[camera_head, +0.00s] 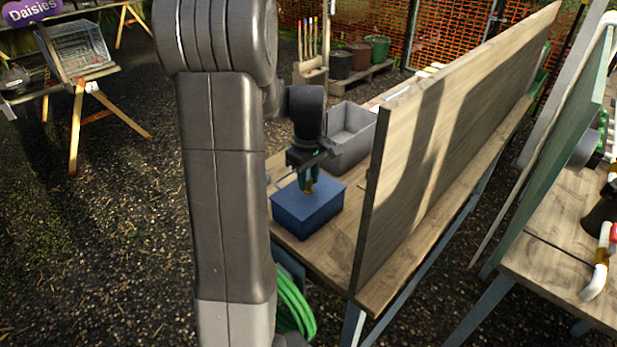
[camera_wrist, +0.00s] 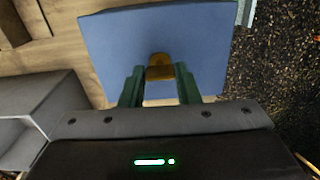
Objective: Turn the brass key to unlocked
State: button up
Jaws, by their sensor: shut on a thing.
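The brass key (camera_wrist: 160,68) stands on top of a blue box (camera_wrist: 110,45), in the upper middle of the wrist view. In the head view my gripper (camera_head: 309,178) points down at the box top. The lock markings and which way the key is set cannot be made out.
A grey bin (camera_head: 350,135) stands just behind the box on the table. A tall wooden board (camera_head: 450,120) rises along the table to the right. A green hose (camera_head: 295,305) hangs below the table's near end. Gravel ground lies open at the left.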

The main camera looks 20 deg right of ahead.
jog(key=m, duration=0.4)
jog(key=shift+m, duration=0.4)
jog(key=m, duration=0.4)
jog(key=shift+m, duration=0.3)
jog(key=m, duration=0.4)
jog(key=shift+m, duration=2.2)
jog(key=o, duration=1)
